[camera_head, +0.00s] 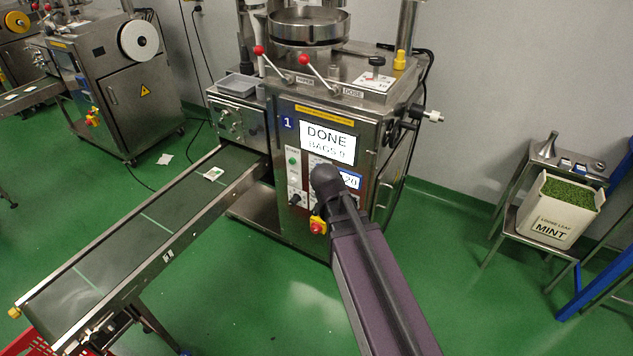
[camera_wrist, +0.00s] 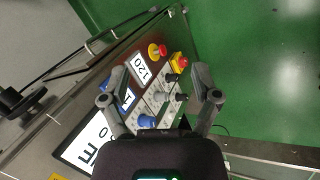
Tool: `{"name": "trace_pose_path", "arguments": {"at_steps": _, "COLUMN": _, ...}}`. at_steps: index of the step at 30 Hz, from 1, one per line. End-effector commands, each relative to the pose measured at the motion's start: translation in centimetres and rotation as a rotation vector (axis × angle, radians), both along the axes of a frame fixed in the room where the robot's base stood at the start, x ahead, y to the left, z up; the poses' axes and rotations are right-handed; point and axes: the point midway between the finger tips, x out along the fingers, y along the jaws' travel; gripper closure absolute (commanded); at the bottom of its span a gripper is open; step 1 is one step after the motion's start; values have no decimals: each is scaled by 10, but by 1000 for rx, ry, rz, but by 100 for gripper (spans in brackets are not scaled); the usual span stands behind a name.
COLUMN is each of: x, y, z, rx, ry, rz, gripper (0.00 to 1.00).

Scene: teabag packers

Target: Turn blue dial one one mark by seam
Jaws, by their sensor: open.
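A blue dial (camera_wrist: 147,121) shows on the control panel in the wrist view, near the palm side between my fingers. My gripper (camera_wrist: 160,97) is open, its two fingers spread on either side of a group of dark knobs (camera_wrist: 180,97) and the blue dial. I see no finger closed on the dial; how far the fingertips are from the panel, I cannot tell. In the head view my dark wrist covers part of the panel of machine 1 (camera_head: 335,128), and the blue dial and fingers are hidden there. Dial marks are too small to read.
A conveyor (camera_head: 140,225) carries a teabag. A mint bin (camera_head: 555,222) stands right; the green floor between is clear.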

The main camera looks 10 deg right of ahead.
Motion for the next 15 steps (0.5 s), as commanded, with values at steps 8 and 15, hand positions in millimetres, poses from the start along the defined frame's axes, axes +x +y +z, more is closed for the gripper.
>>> {"name": "trace_pose_path", "arguments": {"at_steps": 8, "x": 43, "y": 1, "z": -37, "rx": -250, "ry": -5, "rz": 242, "gripper": 20}}
{"name": "trace_pose_path", "arguments": {"at_steps": 15, "x": 78, "y": 8, "z": -54, "rx": -477, "ry": 13, "rz": 440, "gripper": 20}}
